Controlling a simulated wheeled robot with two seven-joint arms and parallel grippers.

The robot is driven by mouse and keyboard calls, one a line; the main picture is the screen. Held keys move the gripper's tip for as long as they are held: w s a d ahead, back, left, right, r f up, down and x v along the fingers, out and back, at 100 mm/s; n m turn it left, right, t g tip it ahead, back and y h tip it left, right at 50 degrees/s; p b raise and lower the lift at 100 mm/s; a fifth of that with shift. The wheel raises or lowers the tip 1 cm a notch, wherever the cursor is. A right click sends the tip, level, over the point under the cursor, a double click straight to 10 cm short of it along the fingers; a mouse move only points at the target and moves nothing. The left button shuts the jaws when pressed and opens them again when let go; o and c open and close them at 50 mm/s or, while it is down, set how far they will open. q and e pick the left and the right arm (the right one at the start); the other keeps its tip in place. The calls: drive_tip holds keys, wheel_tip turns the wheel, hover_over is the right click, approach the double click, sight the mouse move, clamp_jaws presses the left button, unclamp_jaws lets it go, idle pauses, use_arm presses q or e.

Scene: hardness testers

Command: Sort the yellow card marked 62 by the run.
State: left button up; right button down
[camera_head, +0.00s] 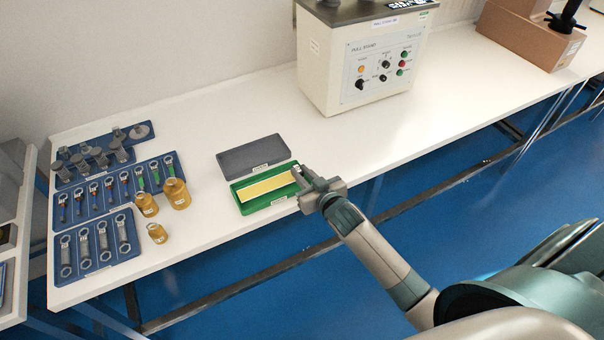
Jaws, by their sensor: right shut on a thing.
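The yellow card (266,187) lies lengthwise over the green tray (252,206), within its rim as seen from above. I cannot read a number on it. My right gripper (303,181) is at the tray's right end and is shut on the card's right end, which its fingers partly hide. Whether the card touches the tray floor I cannot tell. A dark grey tray (252,156) with a small white label sits just behind the green one and looks empty. My left gripper is not in view.
Blue trays (121,239) of metal eye fittings and grips stand at the left, with several brass weights (177,193) beside them. A pull stand (345,75) with buttons stands behind. A cardboard box (530,35) is at the far right. The bench between is clear.

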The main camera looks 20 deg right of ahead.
drive_tip(key=shift+f, duration=0.5)
drive_tip(key=shift+f, duration=0.15)
drive_tip(key=shift+s+f, duration=0.1)
drive_tip(key=shift+s, duration=0.1)
idle(0.4)
drive_tip(key=shift+s+f, duration=0.1)
drive_tip(key=shift+f, duration=0.05)
idle(0.5)
drive_tip(key=c, duration=1.6)
unclamp_jaws()
drive_tip(key=shift+c, duration=0.2)
drive_tip(key=shift+o, duration=0.3)
drive_tip(key=shift+s, duration=0.15)
drive_tip(key=r+b+v, duration=0.1)
drive_tip(key=b+v, duration=0.1)
drive_tip(key=v, duration=1.5)
drive_tip(key=shift+b, duration=0.4)
drive_tip(key=shift+a, duration=0.2)
